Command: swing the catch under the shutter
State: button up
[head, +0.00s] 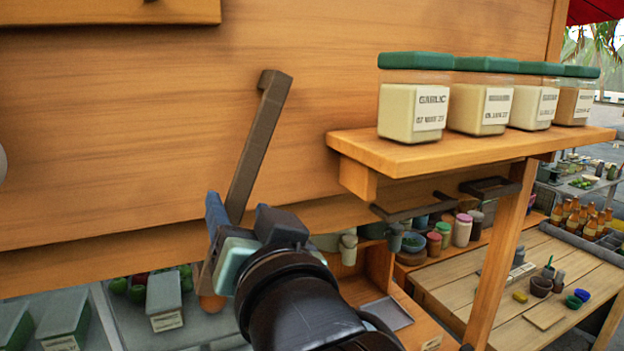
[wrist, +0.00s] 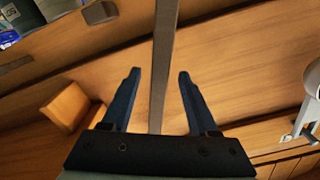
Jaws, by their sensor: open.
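The catch (head: 258,145) is a flat grey-brown bar on the wooden shutter front (head: 120,120), tilted with its upper end to the right and ending in a short bent tip. Its lower end is hidden behind my gripper (head: 243,218). In the wrist view the catch (wrist: 163,60) runs down the middle between my two blue fingers (wrist: 160,75). The fingers are open, with a gap on either side of the bar. They look apart from it; I cannot tell how deep they reach around it.
A shelf (head: 480,150) with several green-lidded jars (head: 415,100) juts out to the right of the catch. Below are a counter with small pots (head: 440,235) and lidded containers (head: 165,300) at lower left. The panel left of the catch is clear.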

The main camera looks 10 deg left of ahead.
aim_at(238, 204)
jog(key=shift+p+x, duration=0.4)
jog(key=shift+x, duration=1.2)
grip_shut()
